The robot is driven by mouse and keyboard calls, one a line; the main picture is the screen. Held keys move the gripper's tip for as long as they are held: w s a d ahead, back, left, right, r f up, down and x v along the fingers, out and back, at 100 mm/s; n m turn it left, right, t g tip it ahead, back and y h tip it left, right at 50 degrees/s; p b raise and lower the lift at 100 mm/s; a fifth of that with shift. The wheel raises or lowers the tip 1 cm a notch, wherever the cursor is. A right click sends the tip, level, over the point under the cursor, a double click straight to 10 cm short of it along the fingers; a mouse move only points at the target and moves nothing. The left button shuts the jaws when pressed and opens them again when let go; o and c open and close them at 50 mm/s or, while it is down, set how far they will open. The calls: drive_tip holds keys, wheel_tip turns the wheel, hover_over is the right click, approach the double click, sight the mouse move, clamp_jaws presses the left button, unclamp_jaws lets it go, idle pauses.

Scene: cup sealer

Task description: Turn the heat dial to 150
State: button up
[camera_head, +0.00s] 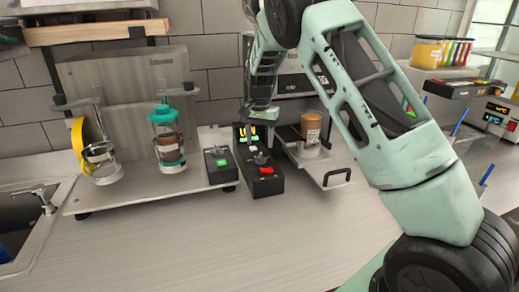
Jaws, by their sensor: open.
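A black control box (265,183) stands on the counter in the middle of the view. It has a lit display with yellow and green characters (246,134) at its upper end. A small dark dial (260,158) sits on its top, with a red switch (266,170) in front of it. The dial's mark and the display's reading are too small to tell. My gripper (258,118) points down above the rear of the box, near the display. It is open, with nothing seen between its fingers. I cannot tell whether it touches the box.
A second black box with a green switch (221,163) stands close on the left. A blender-like machine with a teal-lidded cup (167,140) is further left. On the right, a brown cup (311,130) sits in the sealer's drawer (330,172). The front counter (190,235) is clear.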

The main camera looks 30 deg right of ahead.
sight(260, 155)
drive_tip(key=shift+f+p, duration=0.5)
drive_tip(key=shift+f, duration=2.15)
clamp_jaws()
